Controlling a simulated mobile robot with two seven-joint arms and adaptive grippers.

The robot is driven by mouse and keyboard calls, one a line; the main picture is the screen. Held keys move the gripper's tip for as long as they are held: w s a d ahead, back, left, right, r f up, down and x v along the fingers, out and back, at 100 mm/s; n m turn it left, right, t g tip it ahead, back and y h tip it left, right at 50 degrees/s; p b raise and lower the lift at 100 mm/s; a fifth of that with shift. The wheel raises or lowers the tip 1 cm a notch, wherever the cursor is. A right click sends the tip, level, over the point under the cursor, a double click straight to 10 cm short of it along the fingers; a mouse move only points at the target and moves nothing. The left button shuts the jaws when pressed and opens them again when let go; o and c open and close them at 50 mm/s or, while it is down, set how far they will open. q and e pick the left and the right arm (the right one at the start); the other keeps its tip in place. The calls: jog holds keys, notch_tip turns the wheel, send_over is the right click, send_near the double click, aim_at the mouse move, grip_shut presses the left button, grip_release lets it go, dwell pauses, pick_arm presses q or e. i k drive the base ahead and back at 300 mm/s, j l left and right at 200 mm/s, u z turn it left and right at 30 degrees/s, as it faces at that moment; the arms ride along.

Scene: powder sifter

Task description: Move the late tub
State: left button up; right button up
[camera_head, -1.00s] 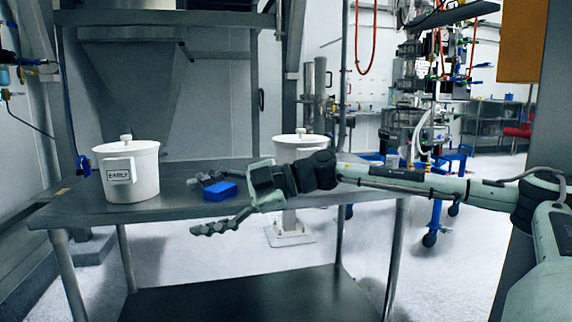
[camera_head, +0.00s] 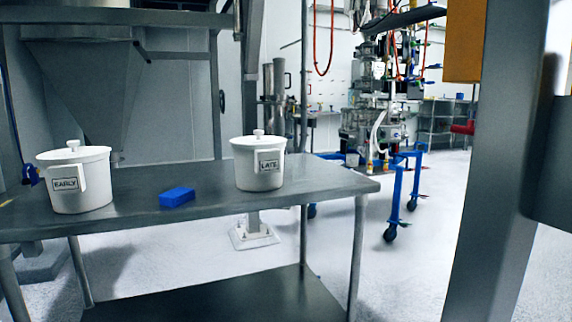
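The late tub (camera_head: 258,172) is a white lidded tub with a knob on top and a "LATE" label on its side. It stands upright toward the right end of the grey metal table (camera_head: 130,212). A matching white tub labelled "EARLY" (camera_head: 80,190) stands upright at the left of the table. A blue block (camera_head: 177,197) lies between the two tubs, nearer the front edge. Neither of my grippers shows in the head view now.
A grey post (camera_head: 500,190) stands at the right. Blue-legged wheeled equipment (camera_head: 400,195) is behind the table to the right. A lower shelf (camera_head: 220,300) under the table looks empty. The tabletop right of the late tub is clear.

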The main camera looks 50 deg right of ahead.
aim_at(259, 169)
jog(key=i+l+z, duration=0.1)
jog(key=z, duration=0.4)
jog(key=i+z, duration=0.25)
jog(key=z, duration=0.25)
jog(key=i+j+z, duration=0.15)
jog(key=z, duration=0.35)
jog(key=i+j+z, duration=0.3)
jog(key=i+j, duration=0.55)
jog(key=k+l+u, duration=0.2)
jog(key=k, duration=0.25)
jog(key=k+l+u, duration=0.25)
jog(key=k, duration=0.2)
jog(key=j, duration=0.1)
